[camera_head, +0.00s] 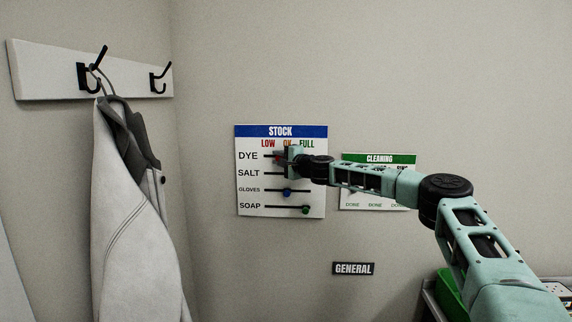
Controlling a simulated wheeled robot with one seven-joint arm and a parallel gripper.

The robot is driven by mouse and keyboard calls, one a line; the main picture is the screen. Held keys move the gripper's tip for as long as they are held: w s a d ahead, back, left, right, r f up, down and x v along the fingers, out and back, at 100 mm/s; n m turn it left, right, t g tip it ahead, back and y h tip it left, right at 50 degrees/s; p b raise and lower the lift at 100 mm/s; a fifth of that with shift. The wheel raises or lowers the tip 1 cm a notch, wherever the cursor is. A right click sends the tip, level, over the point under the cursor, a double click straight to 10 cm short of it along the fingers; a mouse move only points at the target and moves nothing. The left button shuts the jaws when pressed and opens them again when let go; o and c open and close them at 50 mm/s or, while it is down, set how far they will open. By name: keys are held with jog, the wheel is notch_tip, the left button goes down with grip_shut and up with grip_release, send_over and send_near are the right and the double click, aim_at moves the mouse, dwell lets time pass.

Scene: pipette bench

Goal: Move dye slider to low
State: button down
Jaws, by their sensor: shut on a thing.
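The stock board (246,208) hangs on the wall, with a blue STOCK header and columns LOW, OK and FULL. On its DYE row a small red slider knob (278,157) shows at my gripper's fingertips. My gripper (281,158) reaches in from the right and is shut on the dye slider.
The gloves knob (287,192) is blue and near OK; the soap knob (306,209) is green and near FULL. A cleaning board (352,203) hangs to the right, partly behind my arm. A coat (130,210) hangs at left. A GENERAL label (353,269) is below.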

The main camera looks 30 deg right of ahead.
jog(key=a, duration=0.1)
jog(key=w+a+b, duration=0.1)
jog(key=w+a, duration=0.1)
jog(key=shift+w+a+f+b, duration=0.15)
jog(key=shift+w+a+b, duration=0.1)
jog(key=shift+a+b, duration=0.15)
jog(key=c, duration=1.2)
grip_release()
jog(key=shift+w+a, duration=0.1)
jog(key=shift+c, duration=0.2)
jog(key=shift+s, duration=0.3)
jog(key=s+d+b, duration=0.3)
jog(key=s+b, duration=0.5)
jog(key=s, duration=0.8)
jog(key=shift+s+d, duration=0.2)
jog(key=shift+s, duration=0.1)
